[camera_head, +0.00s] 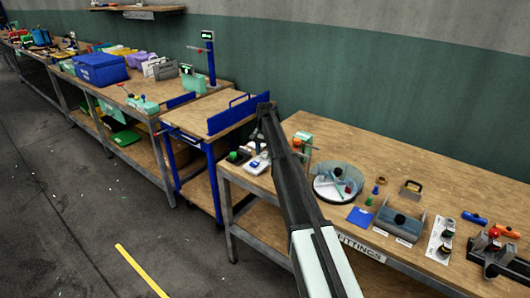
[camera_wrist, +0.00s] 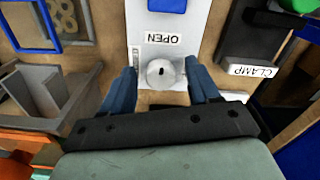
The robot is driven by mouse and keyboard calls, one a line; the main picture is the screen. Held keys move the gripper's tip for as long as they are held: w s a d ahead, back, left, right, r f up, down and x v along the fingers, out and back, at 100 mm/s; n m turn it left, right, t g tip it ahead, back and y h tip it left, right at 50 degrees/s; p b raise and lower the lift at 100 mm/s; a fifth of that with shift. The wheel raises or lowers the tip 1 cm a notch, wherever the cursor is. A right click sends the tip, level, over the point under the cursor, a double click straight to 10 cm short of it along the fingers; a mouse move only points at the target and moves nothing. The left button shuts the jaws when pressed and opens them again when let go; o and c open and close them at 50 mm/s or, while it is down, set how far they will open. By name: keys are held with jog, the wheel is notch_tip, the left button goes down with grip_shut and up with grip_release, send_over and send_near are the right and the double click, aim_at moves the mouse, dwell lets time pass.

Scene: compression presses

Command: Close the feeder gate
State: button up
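In the wrist view, a white plate (camera_wrist: 147,53) carries the printed word OPEN, upside down in the picture. A round silver knob (camera_wrist: 161,72) with a dark slot sits just beside that word. A blue block (camera_wrist: 167,5) is cut off at the top edge of the plate. My gripper (camera_wrist: 162,77) is open, with one blue finger on each side of the knob. I cannot tell whether either finger touches it. No part is clearly marked as the feeder gate. In the head view my arm hides the gripper's fingers.
In the wrist view, a CLAMP label (camera_wrist: 250,70) lies to the right and a grey bracket (camera_wrist: 42,90) to the left.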

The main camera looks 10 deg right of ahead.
jog(key=c, duration=1)
jog(key=shift+n, duration=0.3)
jog(key=n, duration=0.3)
jog(key=shift+d+n, duration=0.1)
jog(key=shift+n, duration=0.2)
jog(key=n, duration=0.4)
jog(key=shift+d+n, duration=0.1)
jog(key=shift+n, duration=0.2)
jog(key=n, duration=0.4)
jog(key=shift+w, duration=0.1)
jog(key=shift+d+n, duration=0.1)
jog(key=shift+n, duration=2.4)
